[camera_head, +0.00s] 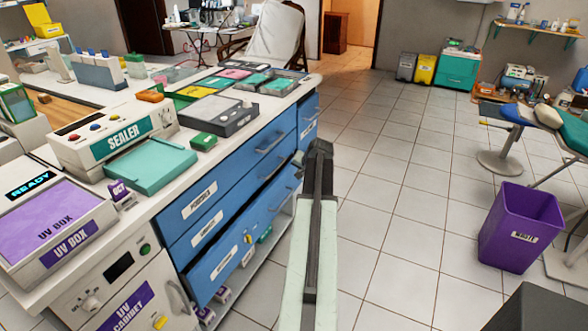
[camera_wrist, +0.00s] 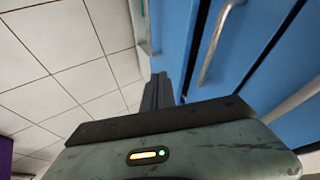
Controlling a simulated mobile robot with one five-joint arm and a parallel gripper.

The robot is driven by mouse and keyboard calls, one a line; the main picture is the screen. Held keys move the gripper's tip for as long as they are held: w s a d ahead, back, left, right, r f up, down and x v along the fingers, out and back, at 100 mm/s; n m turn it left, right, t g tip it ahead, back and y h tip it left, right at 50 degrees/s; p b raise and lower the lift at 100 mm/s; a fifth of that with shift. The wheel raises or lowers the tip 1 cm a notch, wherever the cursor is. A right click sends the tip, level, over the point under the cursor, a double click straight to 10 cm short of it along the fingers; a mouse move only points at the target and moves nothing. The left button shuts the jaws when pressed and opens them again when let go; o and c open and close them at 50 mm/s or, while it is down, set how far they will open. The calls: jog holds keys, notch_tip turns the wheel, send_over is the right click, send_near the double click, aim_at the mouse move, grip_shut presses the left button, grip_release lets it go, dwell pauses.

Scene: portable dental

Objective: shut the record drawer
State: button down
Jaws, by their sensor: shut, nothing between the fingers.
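The blue drawer unit has stacked fronts with white labels too small to read surely. Its lowest blue drawer (camera_head: 215,268) stands out from the fronts above, with a dark gap over it, and looks partly open. I cannot read whether it is the record drawer. My gripper (camera_head: 319,148) is shut and empty, beside the right end of the drawer fronts; I cannot tell whether it touches them. In the wrist view my gripper (camera_wrist: 158,88) points along a blue front (camera_wrist: 178,40) that has a metal handle (camera_wrist: 214,45).
A white counter (camera_head: 300,92) with trays and a sealer (camera_head: 95,135) tops the drawers. A UV cabinet (camera_head: 125,290) stands at the near left. A purple waste bin (camera_head: 520,235) stands at the right. The tiled floor (camera_head: 400,190) between is clear.

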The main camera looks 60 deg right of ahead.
aim_at(257, 206)
jog(key=a+t+y+b, duration=0.5)
jog(key=a+y+b, duration=0.15)
jog(key=a, duration=0.85)
jog(key=s+f+m+t+h+b, duration=0.1)
jog(key=s+f+t+b, duration=0.3)
jog(key=s+b, duration=0.6)
jog(key=shift+g, duration=0.3)
jog(key=b+x, duration=0.4)
jog(key=x, duration=1.1)
jog(key=shift+w+d+b, duration=0.1)
jog(key=shift+d+b, duration=0.1)
jog(key=shift+b, duration=0.2)
jog(key=shift+w, duration=0.65)
